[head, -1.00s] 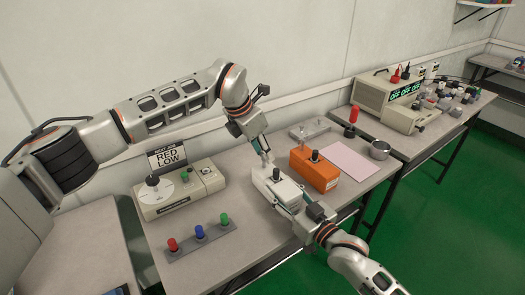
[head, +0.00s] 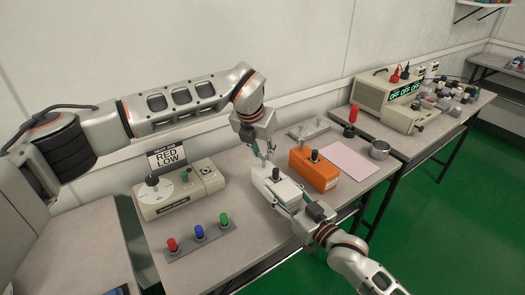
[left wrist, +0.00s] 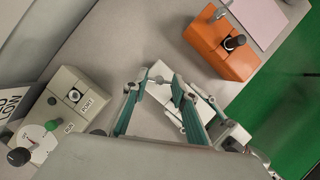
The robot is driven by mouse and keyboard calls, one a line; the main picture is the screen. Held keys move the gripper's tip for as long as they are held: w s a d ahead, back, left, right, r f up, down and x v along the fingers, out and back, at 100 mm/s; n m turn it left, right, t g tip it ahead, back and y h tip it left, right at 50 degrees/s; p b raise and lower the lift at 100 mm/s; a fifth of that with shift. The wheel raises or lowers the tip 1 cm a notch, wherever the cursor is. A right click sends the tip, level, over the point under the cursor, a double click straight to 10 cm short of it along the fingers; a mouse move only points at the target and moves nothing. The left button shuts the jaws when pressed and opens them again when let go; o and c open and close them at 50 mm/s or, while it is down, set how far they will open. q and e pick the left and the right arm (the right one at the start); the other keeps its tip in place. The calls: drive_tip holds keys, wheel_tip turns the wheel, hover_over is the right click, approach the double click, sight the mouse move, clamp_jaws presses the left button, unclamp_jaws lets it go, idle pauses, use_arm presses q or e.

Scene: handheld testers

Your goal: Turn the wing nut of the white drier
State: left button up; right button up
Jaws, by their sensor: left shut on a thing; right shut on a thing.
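The white drier (head: 283,192) lies on the near table beside the orange drier (head: 317,172), with a black knob (head: 276,174) on top. My left gripper (head: 265,165) comes down from above at the drier's far end and is shut on its wing nut, which the fingers mostly hide. In the left wrist view the white drier (left wrist: 160,92) shows between and beyond the teal fingers. My right gripper (head: 299,206) is shut on the near end of the white drier.
A tester with a dial (head: 180,189) and a sign reading RED LOW (head: 168,157) stand left. A strip with red, blue and green knobs (head: 200,242) lies in front. A pink sheet (head: 349,171) and a metal cup (head: 379,150) are right.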

use_arm(q)
drive_tip(key=n+y, duration=0.1)
drive_tip(key=n, duration=0.1)
drive_tip(key=n+y, duration=0.1)
drive_tip(key=n, duration=0.2)
drive_tip(key=shift+d+n+t, duration=0.2)
drive_tip(key=shift+n+t, duration=0.1)
drive_tip(key=n+y, duration=0.1)
drive_tip(key=n, duration=0.2)
drive_tip(key=n+g+y, duration=0.1)
drive_tip(key=n, duration=0.1)
drive_tip(key=shift+d+n, duration=0.1)
drive_tip(key=shift+n, duration=0.3)
drive_tip(key=o, duration=1.1)
drive_tip(key=shift+s+d+r+y, duration=0.15)
drive_tip(key=shift+r+y, duration=0.15)
drive_tip(key=shift+r, duration=0.25)
drive_tip(key=v, duration=1)
drive_tip(key=shift+s+r, duration=0.15)
drive_tip(key=shift+r, duration=0.2)
